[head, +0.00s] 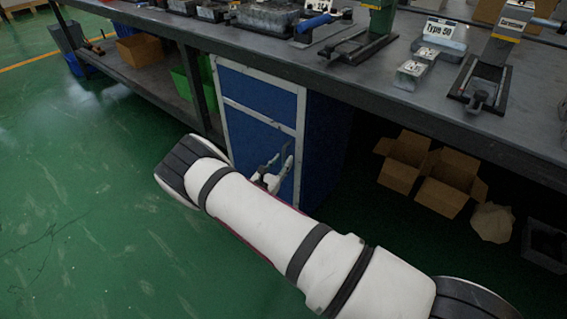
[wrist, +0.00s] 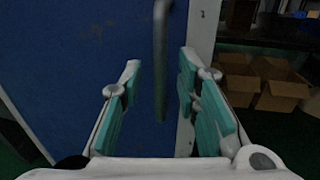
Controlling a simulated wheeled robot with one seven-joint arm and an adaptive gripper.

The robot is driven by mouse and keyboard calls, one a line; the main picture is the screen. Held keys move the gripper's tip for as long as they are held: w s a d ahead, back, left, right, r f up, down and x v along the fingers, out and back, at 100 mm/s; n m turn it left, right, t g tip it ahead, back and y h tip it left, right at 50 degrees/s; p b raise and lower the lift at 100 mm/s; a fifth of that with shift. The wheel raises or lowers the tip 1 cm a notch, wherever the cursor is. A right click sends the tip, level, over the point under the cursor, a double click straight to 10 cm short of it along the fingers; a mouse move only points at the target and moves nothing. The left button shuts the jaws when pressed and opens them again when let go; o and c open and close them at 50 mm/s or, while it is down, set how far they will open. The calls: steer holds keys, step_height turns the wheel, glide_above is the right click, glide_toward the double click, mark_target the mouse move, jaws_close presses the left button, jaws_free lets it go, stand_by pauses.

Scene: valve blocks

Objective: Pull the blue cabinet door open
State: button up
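The blue cabinet door (head: 243,139) with its pale frame is under the workbench in the head view and looks shut. Its blue panel (wrist: 75,60) fills the left and middle of the wrist view. A grey vertical bar handle (wrist: 161,55) stands out from the panel near its right edge. My gripper (wrist: 160,70) is open, with one teal-padded finger on each side of the handle's lower part. A gap shows on both sides, so it is not clamped. In the head view my gripper (head: 279,162) is at the door front, partly hidden by my arm.
Open cardboard boxes (head: 445,185) lie under the bench to the right, also in the wrist view (wrist: 280,90). A green bin (head: 190,88) stands left of the cabinet. The workbench (head: 385,85) overhangs the cabinet. The green floor (head: 80,190) in front is clear.

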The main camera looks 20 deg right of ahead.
steer(key=shift+x, duration=0.8)
steer(key=shift+c, duration=0.6)
jaws_close()
steer(key=shift+s, duration=0.1)
